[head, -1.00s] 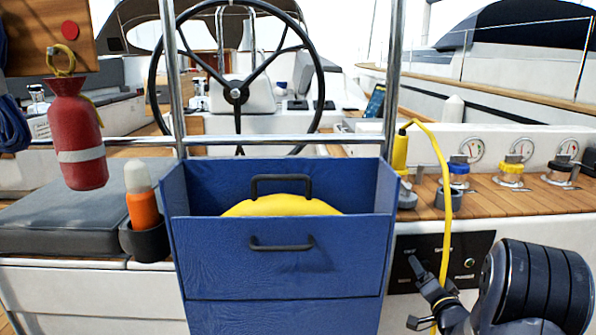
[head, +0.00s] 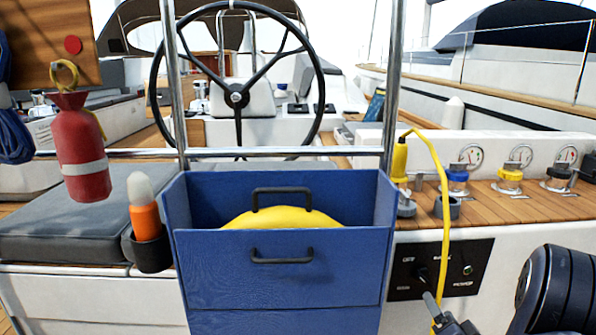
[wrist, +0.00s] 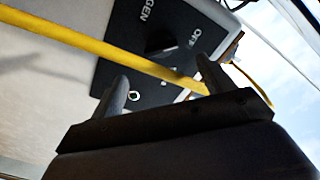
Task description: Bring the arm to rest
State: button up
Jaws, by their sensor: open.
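My gripper (head: 438,312) is at the bottom edge of the head view, right of the blue locker, and is partly cut off. In the wrist view my gripper (wrist: 163,75) has its two dark fingers apart, with nothing held between them. A black switch panel (head: 468,270) with a knob is beyond it on the white cockpit side; the panel also shows in the wrist view (wrist: 120,70). A yellow cable (head: 445,215) hangs down in front of the panel, close to the fingers. I cannot tell whether they touch.
A blue open-topped locker (head: 285,275) holds something yellow (head: 285,217). A red bag (head: 82,150) and an orange flashlight-like item (head: 144,215) in a holder are at left. Capped fittings and gauges line the wooden ledge (head: 500,213) at right. Steel rails stand in front of the wheel.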

aim_at(425, 282)
jog(key=w+b, duration=0.1)
jog(key=w, duration=0.4)
jog(key=w+b, duration=0.2)
jog(key=w, duration=0.3)
jog(key=shift+w+a, duration=0.2)
jog(key=shift+w, duration=0.15)
jog(key=shift+s+r+m+p, duration=0.15)
jog(key=shift+r+m+p, duration=0.05)
jog(key=shift+m+p, duration=0.7)
jog(key=m+p, duration=0.3)
jog(key=m, duration=0.4)
jog(key=m+p, duration=0.2)
jog(key=m, duration=0.2)
jog(key=shift+r, duration=0.1)
jog(key=m+p, duration=0.2)
jog(key=m, duration=0.3)
jog(key=shift+s+d+p, duration=0.1)
jog(key=shift+s+p, duration=0.25)
jog(key=shift+s, duration=0.9)
